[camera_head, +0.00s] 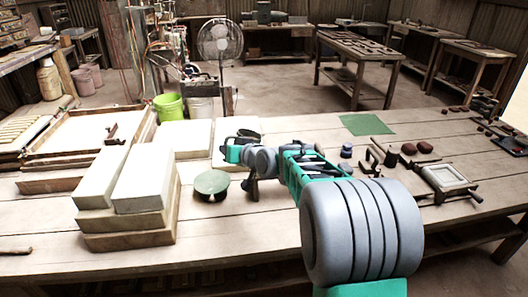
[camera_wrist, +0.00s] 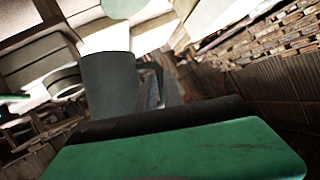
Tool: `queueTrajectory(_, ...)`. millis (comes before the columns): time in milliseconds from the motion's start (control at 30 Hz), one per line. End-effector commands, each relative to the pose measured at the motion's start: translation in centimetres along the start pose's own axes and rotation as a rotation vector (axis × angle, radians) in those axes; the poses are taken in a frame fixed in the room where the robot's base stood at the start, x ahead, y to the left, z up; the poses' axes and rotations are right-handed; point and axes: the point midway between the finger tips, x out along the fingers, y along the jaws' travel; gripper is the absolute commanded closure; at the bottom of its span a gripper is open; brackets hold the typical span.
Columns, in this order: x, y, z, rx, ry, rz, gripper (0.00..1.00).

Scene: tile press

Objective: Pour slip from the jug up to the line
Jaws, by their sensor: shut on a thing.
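My gripper (camera_head: 238,152) reaches over the left middle of the bench and is shut. In the wrist view a dark grey-green jug (camera_wrist: 108,85) with a side handle stands just beyond the green gripper body; the grip itself is hidden. In the head view the jug is mostly hidden behind the gripper; a dark rim (camera_head: 248,133) shows there. A low round vessel with a green top (camera_head: 211,182) sits on the bench, in front and left of the gripper. I cannot make out a fill line or any slip flowing.
Pale stacked blocks (camera_head: 142,185) stand left of the round vessel. A wooden frame tray (camera_head: 75,135) lies behind them. A green mat (camera_head: 366,124), small pots and a framed press (camera_head: 446,180) lie to the right. The front-left bench is mostly clear.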

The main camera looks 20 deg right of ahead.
Motion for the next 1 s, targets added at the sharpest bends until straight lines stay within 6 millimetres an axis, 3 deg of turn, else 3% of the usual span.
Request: queueTrajectory(1000, -0.32, -0.26, -1.01, 0.039, 0.008, -0.018, 1.0)
